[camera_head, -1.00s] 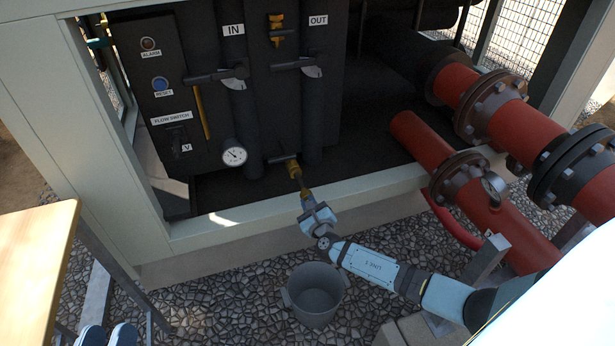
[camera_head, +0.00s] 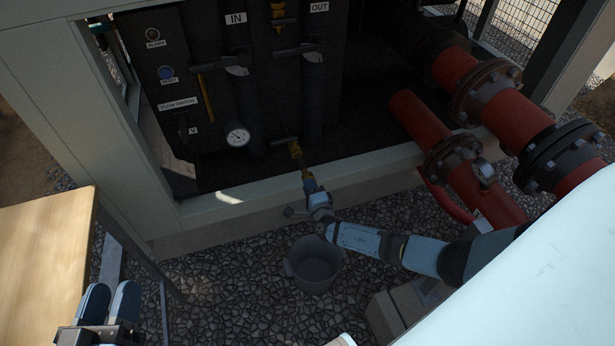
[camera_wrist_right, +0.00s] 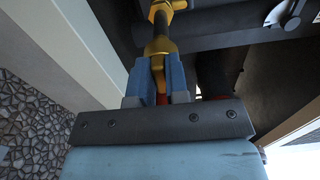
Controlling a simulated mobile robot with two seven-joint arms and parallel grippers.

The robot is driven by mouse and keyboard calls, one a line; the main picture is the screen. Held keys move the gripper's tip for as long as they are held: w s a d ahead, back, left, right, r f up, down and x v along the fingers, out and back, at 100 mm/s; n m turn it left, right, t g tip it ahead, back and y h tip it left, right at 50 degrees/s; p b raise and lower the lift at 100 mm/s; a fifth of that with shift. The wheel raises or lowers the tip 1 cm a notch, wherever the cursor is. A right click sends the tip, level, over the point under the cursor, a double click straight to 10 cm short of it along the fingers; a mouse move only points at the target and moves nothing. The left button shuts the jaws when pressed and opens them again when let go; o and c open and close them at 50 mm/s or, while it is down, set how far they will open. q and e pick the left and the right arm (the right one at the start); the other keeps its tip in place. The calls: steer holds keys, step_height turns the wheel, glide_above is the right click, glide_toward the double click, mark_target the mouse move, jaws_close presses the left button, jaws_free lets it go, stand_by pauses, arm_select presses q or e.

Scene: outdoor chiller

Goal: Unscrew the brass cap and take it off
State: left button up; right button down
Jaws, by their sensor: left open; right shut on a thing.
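The brass cap (camera_wrist_right: 159,47) is a flared brass piece between the blue fingers of my right gripper (camera_wrist_right: 160,82) in the right wrist view. The gripper is shut on it. The cap lines up with a dark neck and the brass valve (camera_wrist_right: 168,6) beyond it; whether the threads are still engaged cannot be told. In the head view the brass valve (camera_head: 296,150) sticks out low on the black panel, with my right gripper (camera_head: 308,181) at its outer end. My left gripper (camera_head: 108,302) is open and empty at the lower left, beside the wooden table.
A grey bucket (camera_head: 315,264) stands on the gravel below my right wrist. The pale frame rail (camera_head: 245,200) runs under the valve. Red pipes (camera_head: 480,190) stand to the right. A wooden tabletop (camera_head: 45,265) is at the left and a pale block (camera_head: 405,305) at lower right.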

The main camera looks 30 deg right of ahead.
steer(key=shift+s+d+f, duration=0.1)
steer(key=shift+s+d, duration=0.5)
steer(key=shift+d, duration=0.05)
steer(key=shift+a+p+v, duration=0.2)
steer(key=shift+p+v, duration=0.4)
steer(key=shift+v, duration=0.4)
steer(key=shift+a+p+v, duration=0.2)
steer(key=shift+p+v, duration=0.35)
steer(key=shift+v, duration=0.5)
steer(key=c, duration=1.7)
jaws_free()
steer(key=shift+w, duration=0.15)
jaws_close()
